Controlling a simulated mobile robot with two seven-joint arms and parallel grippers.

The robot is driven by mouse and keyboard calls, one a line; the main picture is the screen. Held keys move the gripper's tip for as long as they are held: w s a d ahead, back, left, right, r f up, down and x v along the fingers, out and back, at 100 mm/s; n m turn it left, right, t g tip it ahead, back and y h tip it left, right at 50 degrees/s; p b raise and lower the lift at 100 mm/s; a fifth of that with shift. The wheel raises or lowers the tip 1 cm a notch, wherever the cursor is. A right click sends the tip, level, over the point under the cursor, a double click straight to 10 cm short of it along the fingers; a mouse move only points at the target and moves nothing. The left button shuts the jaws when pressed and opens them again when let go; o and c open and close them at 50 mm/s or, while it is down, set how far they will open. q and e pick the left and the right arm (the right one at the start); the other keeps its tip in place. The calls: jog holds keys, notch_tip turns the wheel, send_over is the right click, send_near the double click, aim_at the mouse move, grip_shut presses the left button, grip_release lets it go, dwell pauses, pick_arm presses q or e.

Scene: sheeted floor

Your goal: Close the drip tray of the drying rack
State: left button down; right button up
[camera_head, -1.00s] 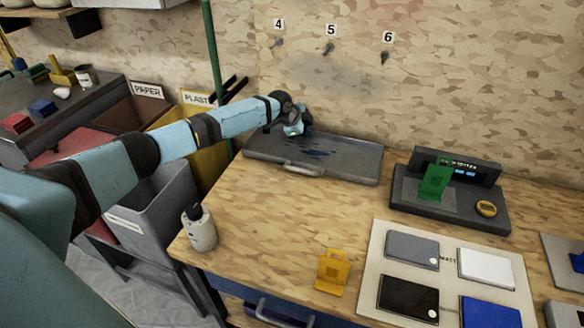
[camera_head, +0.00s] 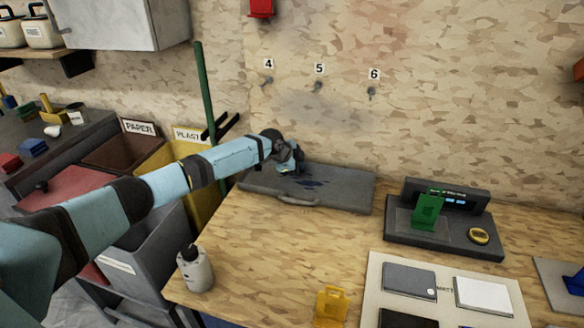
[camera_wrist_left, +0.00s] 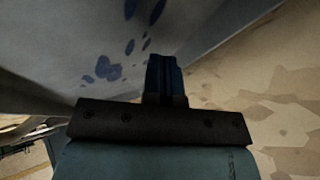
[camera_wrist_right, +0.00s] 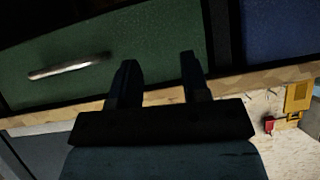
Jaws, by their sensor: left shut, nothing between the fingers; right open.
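A flat dark-grey tray (camera_head: 345,190) with blue splotches and a light handle (camera_head: 298,200) on its front side sits at the back left of the workbench, by the wall. I take it for the drip tray; how far it is open is unclear. My left gripper (camera_head: 291,167) is over the tray's left back part. In the left wrist view my left gripper (camera_wrist_left: 166,72) is shut and empty, close to the spotted grey tray surface (camera_wrist_left: 70,50); contact cannot be told. My right gripper (camera_wrist_right: 158,70) is open and empty, before a green drawer front (camera_wrist_right: 150,40).
Numbered pegs (camera_head: 319,86) are on the wall above the tray. A white bottle (camera_head: 195,270) stands at the bench's left front edge. A scale (camera_head: 450,238) with a green bracket and a sample board (camera_head: 450,285) are at right. Paper and plastic bins are left of the bench.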

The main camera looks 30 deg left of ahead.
pick_arm(q)
jog(key=s+v, duration=0.1)
jog(key=v, duration=0.9)
jog(key=shift+s+p, duration=0.2)
jog(key=shift+p, duration=0.15)
